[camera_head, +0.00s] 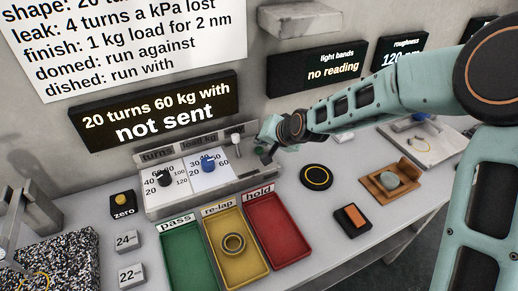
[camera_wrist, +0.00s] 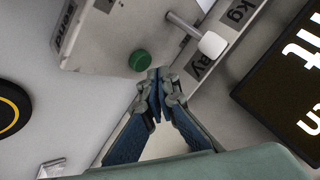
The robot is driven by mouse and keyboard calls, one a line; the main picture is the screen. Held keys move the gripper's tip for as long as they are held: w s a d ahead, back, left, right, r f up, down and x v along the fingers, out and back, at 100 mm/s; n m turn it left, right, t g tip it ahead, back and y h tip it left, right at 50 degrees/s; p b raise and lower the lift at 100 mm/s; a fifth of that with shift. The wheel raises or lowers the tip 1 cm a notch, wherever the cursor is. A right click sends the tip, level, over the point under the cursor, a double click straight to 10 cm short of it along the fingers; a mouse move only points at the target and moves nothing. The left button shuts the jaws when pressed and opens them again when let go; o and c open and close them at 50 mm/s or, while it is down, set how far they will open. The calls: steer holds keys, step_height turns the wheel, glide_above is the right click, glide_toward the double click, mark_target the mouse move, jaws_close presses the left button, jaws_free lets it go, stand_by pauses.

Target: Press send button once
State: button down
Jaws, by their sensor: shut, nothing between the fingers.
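A green button (camera_wrist: 138,61) sits on the face of the control box (camera_wrist: 100,45) in the wrist view. In the head view my gripper (camera_head: 267,152) is at the right end of the control box (camera_head: 190,197), and I do not make out the green button there. The display (camera_head: 155,112) reads "20 turns 60 kg with not sent".
A white-knobbed lever (camera_wrist: 212,44) stands close to the fingertips. The box also carries a black knob (camera_head: 165,179) and a blue knob (camera_head: 208,164). Green (camera_head: 186,229), yellow (camera_head: 215,221) and red (camera_head: 272,238) trays lie in front. A black disc (camera_head: 316,177) lies right.

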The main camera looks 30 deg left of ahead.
mark_target(260, 150)
steer(key=shift+f, duration=0.15)
steer(key=shift+f+b, duration=0.25)
steer(key=shift+b, duration=0.2)
steer(key=shift+f+b, duration=0.55)
steer(key=shift+f, duration=0.05)
stand_by(0.5)
steer(key=shift+r, duration=0.1)
steer(key=shift+r+p, duration=0.6)
steer(key=shift+r, duration=0.3)
steer(key=shift+r, duration=0.1)
steer(key=shift+r+p, duration=1.65)
steer(key=shift+r, duration=0.8)
